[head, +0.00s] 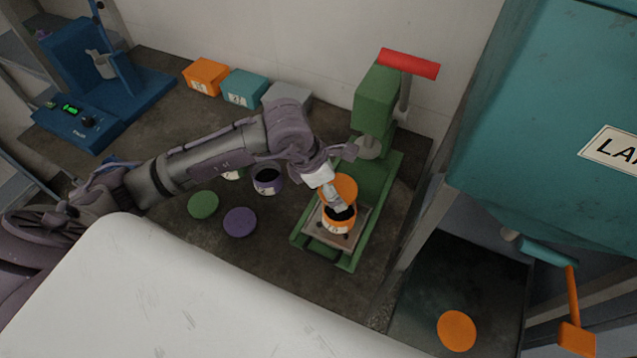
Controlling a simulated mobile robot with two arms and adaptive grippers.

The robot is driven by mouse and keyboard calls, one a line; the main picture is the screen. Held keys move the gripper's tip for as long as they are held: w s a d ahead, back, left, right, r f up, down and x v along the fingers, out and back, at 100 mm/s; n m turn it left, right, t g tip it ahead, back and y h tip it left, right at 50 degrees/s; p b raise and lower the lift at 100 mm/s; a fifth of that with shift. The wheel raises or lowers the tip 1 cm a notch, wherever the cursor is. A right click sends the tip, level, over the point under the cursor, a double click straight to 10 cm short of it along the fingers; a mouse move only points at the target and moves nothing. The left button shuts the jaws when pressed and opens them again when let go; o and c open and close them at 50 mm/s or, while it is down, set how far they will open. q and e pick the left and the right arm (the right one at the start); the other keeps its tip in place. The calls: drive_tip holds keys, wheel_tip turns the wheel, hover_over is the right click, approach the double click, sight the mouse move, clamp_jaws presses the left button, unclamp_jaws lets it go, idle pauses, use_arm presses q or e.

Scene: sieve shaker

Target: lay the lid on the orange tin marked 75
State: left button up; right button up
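An orange tin (338,225) with a pale label stands upright and open on the plate of the green press; dark contents show inside. The label's mark is too small to read surely. My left gripper (333,198) is just above the tin, with its fingers pointing down. It appears shut on an orange lid (346,186), a round disc held above the tin's back rim, partly hidden by the fingers. Another orange disc (457,330) lies flat on the dark surface at the lower right. My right gripper is not in view.
The green press (375,110) with a red handle (408,64) rises behind the tin. A purple tin (267,182), a green lid (203,205) and a purple lid (240,222) are to the left. A teal machine (550,120) fills the right. Several boxes line the wall.

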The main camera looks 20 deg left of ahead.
use_arm(q)
drive_tip(key=shift+w+d, duration=0.25)
drive_tip(key=shift+d, duration=0.25)
wheel_tip(320, 180, down, 6)
drive_tip(key=b, duration=0.4)
drive_tip(key=shift+r, duration=0.1)
drive_tip(key=shift+a, duration=0.1)
idle(0.4)
drive_tip(key=shift+f+b, duration=0.55)
drive_tip(key=shift+b, duration=0.55)
idle(0.6)
idle(0.3)
drive_tip(key=o, duration=0.6)
